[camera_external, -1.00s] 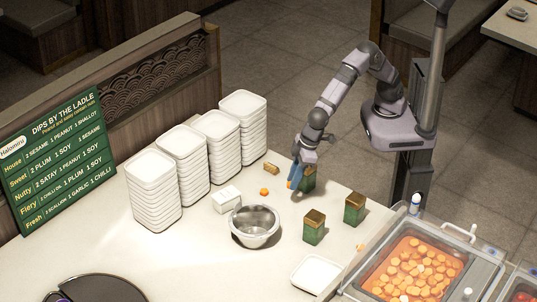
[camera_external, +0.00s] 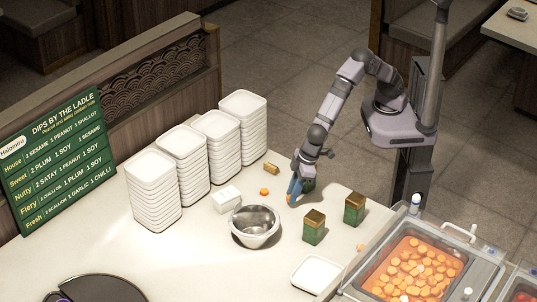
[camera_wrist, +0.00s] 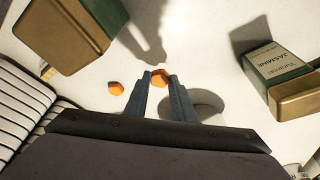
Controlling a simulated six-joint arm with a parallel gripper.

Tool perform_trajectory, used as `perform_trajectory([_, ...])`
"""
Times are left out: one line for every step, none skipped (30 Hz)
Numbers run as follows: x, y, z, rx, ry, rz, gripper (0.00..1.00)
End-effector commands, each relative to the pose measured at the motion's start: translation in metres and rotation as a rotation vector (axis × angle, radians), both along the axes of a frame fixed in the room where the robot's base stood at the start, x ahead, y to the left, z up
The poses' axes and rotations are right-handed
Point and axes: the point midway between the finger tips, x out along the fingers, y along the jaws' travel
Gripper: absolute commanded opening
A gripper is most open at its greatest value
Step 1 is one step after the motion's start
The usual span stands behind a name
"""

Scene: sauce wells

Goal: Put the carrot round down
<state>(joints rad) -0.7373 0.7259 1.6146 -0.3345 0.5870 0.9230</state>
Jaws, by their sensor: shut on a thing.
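My gripper (camera_external: 292,198) points down, low over the counter, right of the steel bowl and in front of a green tin. In the wrist view its blue fingertips (camera_wrist: 160,80) are closed on an orange carrot round (camera_wrist: 159,82). Only a speck of orange shows at the fingertips in the external view. I cannot tell whether the held round touches the counter. Another carrot piece (camera_external: 264,191) lies loose on the counter to the left of my gripper; it also shows in the wrist view (camera_wrist: 115,88).
Green tins stand close by, one (camera_external: 308,184) behind my gripper and others (camera_external: 314,228) (camera_external: 354,209) in front and right. A steel bowl (camera_external: 256,239), a white box (camera_external: 226,199) and stacked white dishes (camera_external: 153,190) are left. A carrot pan (camera_external: 370,272) is front right.

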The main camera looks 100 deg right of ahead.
Motion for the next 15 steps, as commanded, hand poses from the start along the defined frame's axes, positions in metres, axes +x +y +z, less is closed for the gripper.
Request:
perform_trajectory([-0.001,-0.001,-0.007,-0.005,0.004,0.002,0.02])
perform_trajectory([-0.001,-0.001,-0.011,-0.004,0.005,0.002,0.02])
perform_trajectory([-0.001,-0.001,-0.016,-0.004,0.004,0.001,0.02])
perform_trajectory([-0.001,-0.001,-0.020,-0.004,0.004,0.001,0.02])
perform_trajectory([-0.001,-0.001,-0.023,-0.004,0.003,0.001,0.02])
perform_trajectory([-0.001,-0.001,-0.027,-0.003,0.002,0.002,0.02])
perform_trajectory([0.000,-0.001,-0.029,-0.003,0.002,0.001,0.02])
perform_trajectory([0.000,-0.001,-0.030,-0.003,0.002,0.001,0.02])
perform_trajectory([0.000,0.000,-0.032,-0.001,0.001,0.001,0.02])
perform_trajectory([0.000,0.000,-0.032,-0.001,0.001,0.001,0.02])
perform_trajectory([0.000,0.000,-0.032,0.000,0.001,0.001,0.02])
perform_trajectory([0.000,0.000,-0.032,0.000,0.000,0.001,0.02])
perform_trajectory([0.000,0.000,-0.032,0.000,0.000,0.001,0.02])
perform_trajectory([0.000,0.000,-0.032,0.000,0.000,0.001,0.02])
perform_trajectory([0.000,0.000,-0.032,0.000,0.000,0.001,0.02])
